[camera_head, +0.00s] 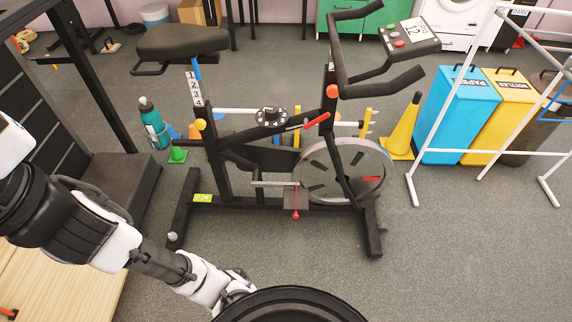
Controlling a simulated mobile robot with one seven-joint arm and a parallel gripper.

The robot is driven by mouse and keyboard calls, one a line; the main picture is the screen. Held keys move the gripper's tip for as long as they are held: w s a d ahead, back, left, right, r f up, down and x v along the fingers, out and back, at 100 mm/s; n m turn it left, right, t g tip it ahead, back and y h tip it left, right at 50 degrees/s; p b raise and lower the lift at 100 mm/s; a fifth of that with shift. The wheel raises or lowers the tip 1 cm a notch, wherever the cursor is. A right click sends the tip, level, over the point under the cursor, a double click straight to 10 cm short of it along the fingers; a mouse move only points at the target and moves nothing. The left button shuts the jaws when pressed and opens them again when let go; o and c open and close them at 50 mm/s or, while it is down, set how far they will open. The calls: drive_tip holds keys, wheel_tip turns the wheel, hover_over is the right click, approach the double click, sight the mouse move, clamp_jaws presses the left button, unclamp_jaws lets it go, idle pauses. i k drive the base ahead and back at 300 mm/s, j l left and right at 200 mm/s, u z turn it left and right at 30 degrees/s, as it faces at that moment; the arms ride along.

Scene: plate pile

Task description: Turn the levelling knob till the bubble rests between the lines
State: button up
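A black exercise bike (265,195) stands on the grey carpet in the middle of the view. A small yellow-green level vial (203,198) sits on its base beam, close to the left foot bar. The bubble and its lines are too small to make out. A small pale round knob (172,236) shows at the near end of the left foot bar. My white and black arm reaches in from the left. My gripper (240,283) is low in the view, below and right of the knob and apart from the bike. Its fingers are too unclear to tell open from shut.
A dark platform (122,185) and a teal bottle (152,122) stand left of the bike. Small coloured cones (178,154) are behind it. A yellow cone (403,128), blue and yellow bins (447,115) and a white rack (410,188) stand right. Carpet before the bike is clear.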

sight(173, 236)
drive_tip(key=k+j+u, duration=0.1)
drive_tip(key=u, duration=0.4)
drive_tip(key=k+j+u, duration=0.1)
drive_tip(key=j+u, duration=0.15)
drive_tip(key=u, duration=0.25)
drive_tip(key=i+j+z, duration=0.15)
drive_tip(key=j, duration=0.15)
drive_tip(key=i+j+z, duration=0.1)
drive_tip(key=j, duration=0.25)
drive_tip(key=j+z, duration=0.15)
drive_tip(key=j, duration=0.15)
drive_tip(key=i, duration=0.05)
